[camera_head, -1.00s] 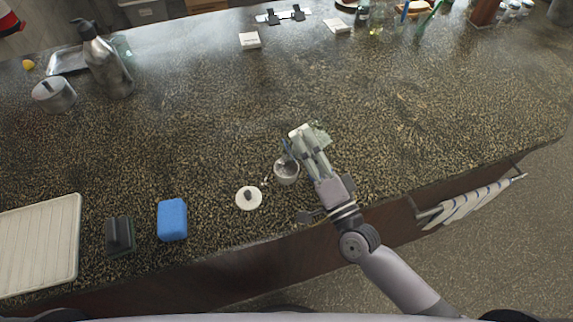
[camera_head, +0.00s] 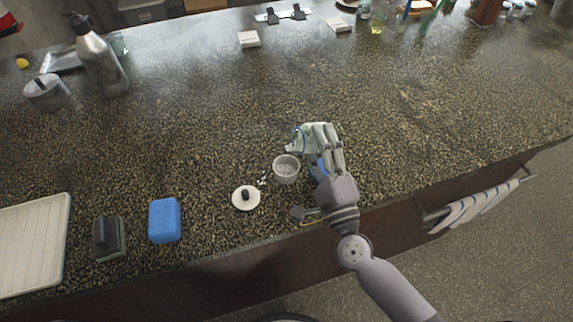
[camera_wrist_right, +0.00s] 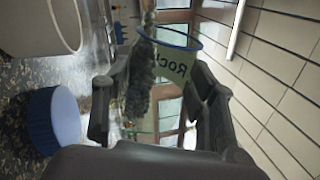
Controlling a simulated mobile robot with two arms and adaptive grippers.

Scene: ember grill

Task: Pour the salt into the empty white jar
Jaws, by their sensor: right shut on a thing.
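The white jar (camera_head: 286,170) stands open on the counter in the head view, with pale contents visible inside. It also shows partly at the top left of the right wrist view (camera_wrist_right: 40,25). My right gripper (camera_head: 318,130) is shut on a clear salt container (camera_wrist_right: 178,80) with a blue rim and lettering starting "Rock". The container is tipped roughly on its side beside and above the jar, with greyish grains along its lower side. The white lid (camera_head: 246,198) with a dark knob lies left of the jar. A blue lid (camera_wrist_right: 52,120) lies on the counter below the gripper. My left gripper is not in view.
Several white grains (camera_head: 262,182) lie on the counter between jar and white lid. A blue sponge (camera_head: 164,221), a dark brush-like block (camera_head: 108,237) and a ribbed white tray (camera_head: 35,245) are at left. A striped towel (camera_head: 480,203) hangs at the front.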

